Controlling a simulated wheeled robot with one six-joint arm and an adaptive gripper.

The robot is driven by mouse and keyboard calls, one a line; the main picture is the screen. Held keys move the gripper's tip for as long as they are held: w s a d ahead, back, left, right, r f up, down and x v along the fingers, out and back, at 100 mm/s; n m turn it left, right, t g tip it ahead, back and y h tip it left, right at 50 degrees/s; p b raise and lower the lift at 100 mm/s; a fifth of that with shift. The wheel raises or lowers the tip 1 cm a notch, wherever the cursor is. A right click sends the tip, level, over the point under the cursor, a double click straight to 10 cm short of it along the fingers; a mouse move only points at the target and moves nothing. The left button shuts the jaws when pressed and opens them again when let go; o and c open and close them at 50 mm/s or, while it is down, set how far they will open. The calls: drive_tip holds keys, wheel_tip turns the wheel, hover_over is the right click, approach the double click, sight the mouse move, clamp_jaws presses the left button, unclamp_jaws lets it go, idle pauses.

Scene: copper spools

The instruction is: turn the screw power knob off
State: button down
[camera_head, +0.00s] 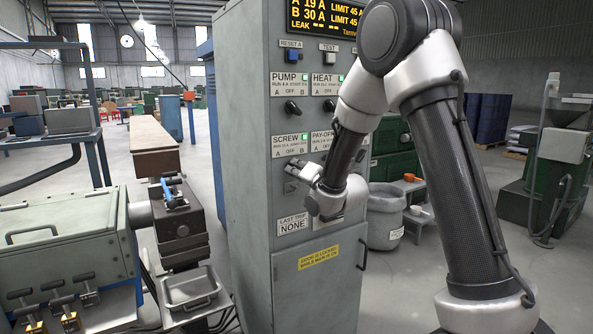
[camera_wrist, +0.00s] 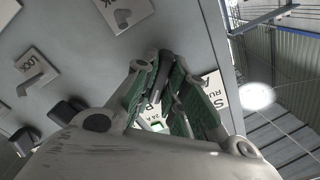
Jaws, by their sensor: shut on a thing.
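The grey control cabinet (camera_head: 240,120) carries a SCREW label plate (camera_head: 290,146) marked A, OFF and B, with a green lamp lit at its upper right. My gripper (camera_head: 296,170) is at the cabinet face just below this plate. In the wrist view, my gripper (camera_wrist: 160,82) has its green-padded fingers closed around a dark knob (camera_wrist: 156,90), beside a partly covered label plate (camera_wrist: 214,90). The screw knob is hidden by the gripper in the head view. I cannot tell which mark the knob points to.
The PUMP knob (camera_head: 292,107) and HEAT knob (camera_head: 329,105) sit above on the cabinet. The PAY-OFF plate (camera_head: 321,141) is to the right, partly behind my arm. A LOCK plate (camera_wrist: 36,68) shows in the wrist view. A cabinet handle (camera_head: 362,254) sticks out below.

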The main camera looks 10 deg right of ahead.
drive_tip(key=n, duration=0.4)
drive_tip(key=shift+n, duration=2.3)
drive_tip(key=c, duration=1.5)
unclamp_jaws()
drive_tip(key=shift+o, duration=0.2)
drive_tip(key=shift+s, duration=0.1)
